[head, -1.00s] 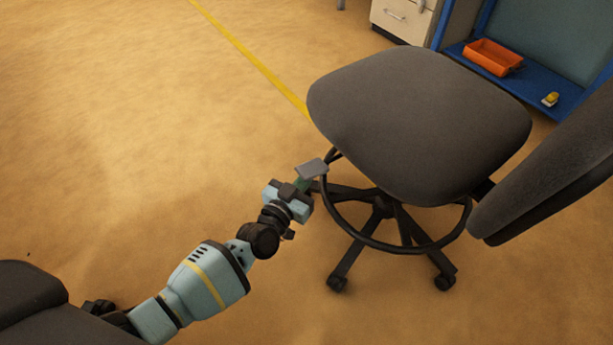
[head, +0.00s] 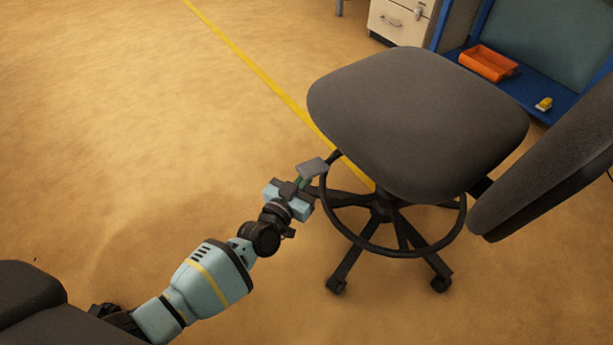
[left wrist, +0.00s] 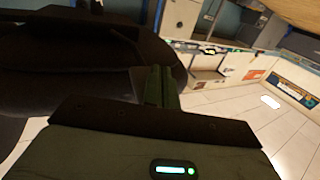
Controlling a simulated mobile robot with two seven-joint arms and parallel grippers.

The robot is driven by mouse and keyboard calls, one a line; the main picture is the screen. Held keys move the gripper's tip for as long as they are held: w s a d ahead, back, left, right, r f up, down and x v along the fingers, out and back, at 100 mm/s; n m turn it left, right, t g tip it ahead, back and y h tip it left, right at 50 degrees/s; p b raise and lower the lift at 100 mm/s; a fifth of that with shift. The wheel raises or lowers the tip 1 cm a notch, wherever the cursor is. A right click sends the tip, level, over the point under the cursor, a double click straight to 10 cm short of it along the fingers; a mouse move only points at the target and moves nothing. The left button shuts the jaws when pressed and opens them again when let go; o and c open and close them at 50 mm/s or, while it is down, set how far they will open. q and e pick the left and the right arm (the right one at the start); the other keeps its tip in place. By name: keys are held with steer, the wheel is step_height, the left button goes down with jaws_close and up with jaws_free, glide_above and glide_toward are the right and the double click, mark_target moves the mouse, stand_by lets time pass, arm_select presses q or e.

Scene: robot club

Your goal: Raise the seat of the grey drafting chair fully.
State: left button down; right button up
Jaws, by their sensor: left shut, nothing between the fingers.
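The grey drafting chair's seat (head: 418,115) fills the right centre of the head view, with its backrest (head: 550,160) at the right edge. A black foot ring (head: 400,252) circles the column above the castor base. A small grey paddle (head: 313,167) sticks out at the seat's left side. My left gripper (head: 303,182) is shut and empty, its fingertips at the paddle's lower side; contact cannot be told. In the left wrist view, the closed greenish fingers (left wrist: 160,87) point toward dark chair parts (left wrist: 80,60). My right gripper is out of view.
A yellow floor line (head: 240,57) runs behind the chair. A drawer cabinet (head: 397,22) and a blue shelf stand with an orange tray (head: 488,63) and a small yellow item (head: 543,104) are at the back. The floor on the left is clear.

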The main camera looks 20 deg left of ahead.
arm_select(q)
steer(key=shift+r, duration=0.3)
